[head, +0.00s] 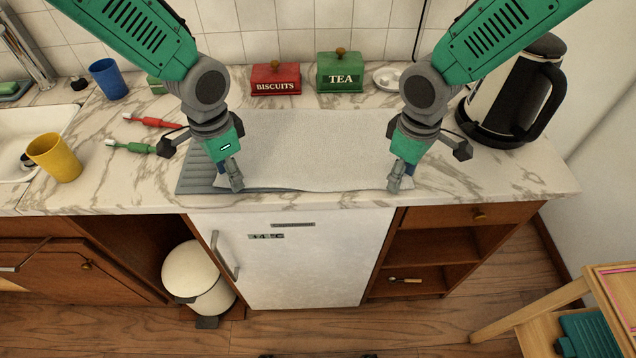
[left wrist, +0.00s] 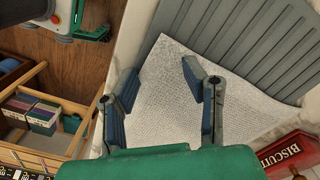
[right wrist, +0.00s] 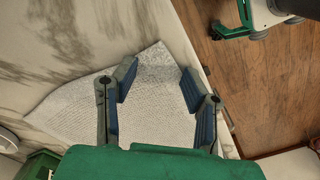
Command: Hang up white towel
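The white towel (head: 305,140) lies flat on the counter, partly over a grey ribbed draining mat (head: 196,172). My left gripper (head: 234,180) is over the towel's front left corner. In the left wrist view its fingers are spread, with towel (left wrist: 160,95) showing between them. My right gripper (head: 399,180) is over the front right corner. In the right wrist view its fingers are also spread, with the towel corner (right wrist: 155,70) between them. Neither gripper is closed on the cloth. I cannot tell whether the fingertips touch it. No hanging place is clearly visible.
A red biscuits box (head: 276,78) and green tea box (head: 340,72) stand behind the towel. A kettle (head: 508,95) is at right. Toothbrushes (head: 150,122), a yellow cup (head: 54,157) and a blue cup (head: 108,79) are at left. A white fridge (head: 310,260) is below the counter.

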